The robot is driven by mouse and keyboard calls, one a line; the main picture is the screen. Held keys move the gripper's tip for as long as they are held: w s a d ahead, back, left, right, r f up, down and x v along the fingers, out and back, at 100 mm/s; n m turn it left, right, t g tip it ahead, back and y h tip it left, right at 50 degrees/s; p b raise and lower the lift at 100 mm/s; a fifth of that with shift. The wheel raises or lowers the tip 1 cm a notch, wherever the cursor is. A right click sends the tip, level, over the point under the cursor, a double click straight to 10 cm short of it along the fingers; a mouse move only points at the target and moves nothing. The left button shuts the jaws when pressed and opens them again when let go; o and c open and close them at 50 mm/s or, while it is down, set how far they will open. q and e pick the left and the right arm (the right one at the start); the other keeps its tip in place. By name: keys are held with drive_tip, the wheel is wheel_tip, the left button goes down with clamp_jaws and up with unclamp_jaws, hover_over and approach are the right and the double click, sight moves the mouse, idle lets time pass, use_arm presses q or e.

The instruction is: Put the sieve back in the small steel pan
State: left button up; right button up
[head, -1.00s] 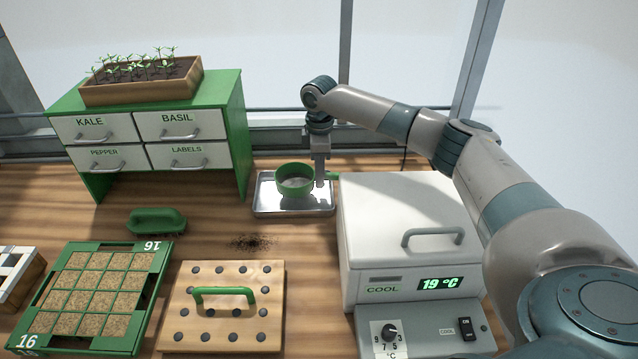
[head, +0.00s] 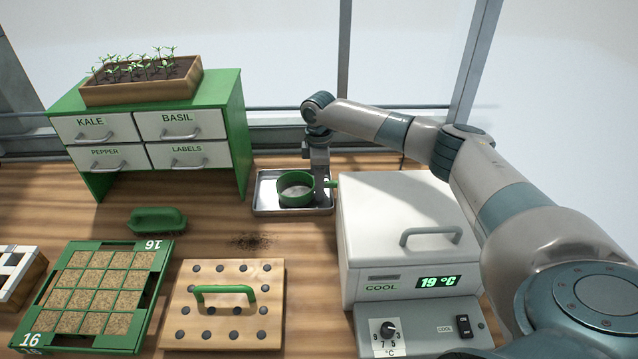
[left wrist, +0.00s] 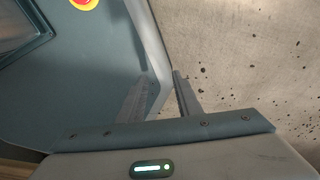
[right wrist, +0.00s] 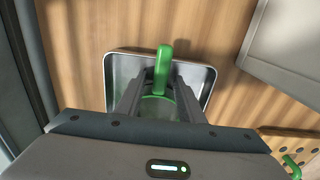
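The green sieve (head: 296,188) sits in the small steel pan (head: 264,205), upright, with its round rim above the pan's sides. Its handle points right in the head view. My right gripper (head: 320,200) is over the pan's right side at the handle. In the right wrist view, the green handle (right wrist: 163,70) lies between the two fingers, with a narrow gap beside it; the fingers look open around it. They hide part of the sieve and the pan (right wrist: 112,70). My left gripper (left wrist: 163,75) is open and empty, above the speckled floor beside a grey surface.
The white cooler (head: 400,215) stands close to the right of the pan. The green drawer cabinet (head: 235,130) stands to the left. A green brush (head: 157,221), dark crumbs (head: 250,241), a seed tray (head: 150,290) and a dibber board (head: 250,330) lie in front.

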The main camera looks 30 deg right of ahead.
drive_tip(key=shift+r, duration=0.15)
